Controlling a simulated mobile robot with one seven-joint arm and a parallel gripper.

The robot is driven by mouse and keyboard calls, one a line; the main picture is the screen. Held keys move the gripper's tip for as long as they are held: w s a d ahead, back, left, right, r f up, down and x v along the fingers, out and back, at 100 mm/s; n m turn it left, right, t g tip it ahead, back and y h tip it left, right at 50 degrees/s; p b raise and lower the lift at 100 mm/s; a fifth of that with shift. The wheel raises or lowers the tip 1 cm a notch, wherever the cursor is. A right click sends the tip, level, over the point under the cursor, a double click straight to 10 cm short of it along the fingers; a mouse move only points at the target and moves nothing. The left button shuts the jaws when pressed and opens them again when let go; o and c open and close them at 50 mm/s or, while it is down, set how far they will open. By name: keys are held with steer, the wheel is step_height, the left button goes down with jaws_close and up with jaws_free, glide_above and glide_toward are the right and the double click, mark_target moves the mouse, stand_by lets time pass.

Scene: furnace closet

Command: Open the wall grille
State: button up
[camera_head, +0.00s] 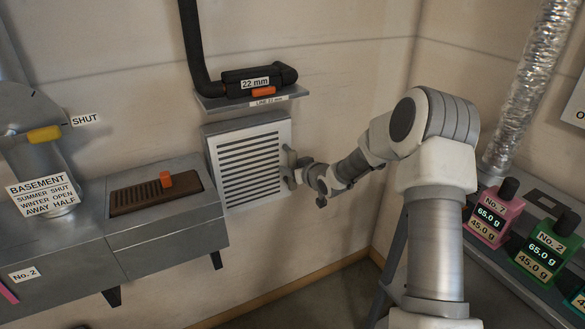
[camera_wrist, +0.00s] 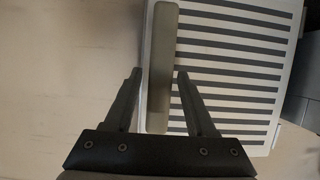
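The wall grille (camera_head: 248,163) is a pale panel with dark horizontal slats, mounted on the wall left of my gripper. It looks closed in its frame. In the wrist view its slats (camera_wrist: 235,62) fill the upper right. A pale upright bar handle (camera_wrist: 161,72) stands at the grille's edge, on its right side in the head view. My gripper (camera_wrist: 159,75) is open, with one finger on each side of the handle. A gap shows on the left; the right fingertip is close to the bar, and contact cannot be told. The head view shows my gripper (camera_head: 297,168) at the handle.
A shelf (camera_head: 252,99) with a black pipe (camera_head: 192,45) marked 22 mm is just above the grille. Bottles (camera_head: 494,213) line a bench at right. Wall right of the grille is bare.

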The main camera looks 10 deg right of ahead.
jaws_close()
stand_by(1.2)
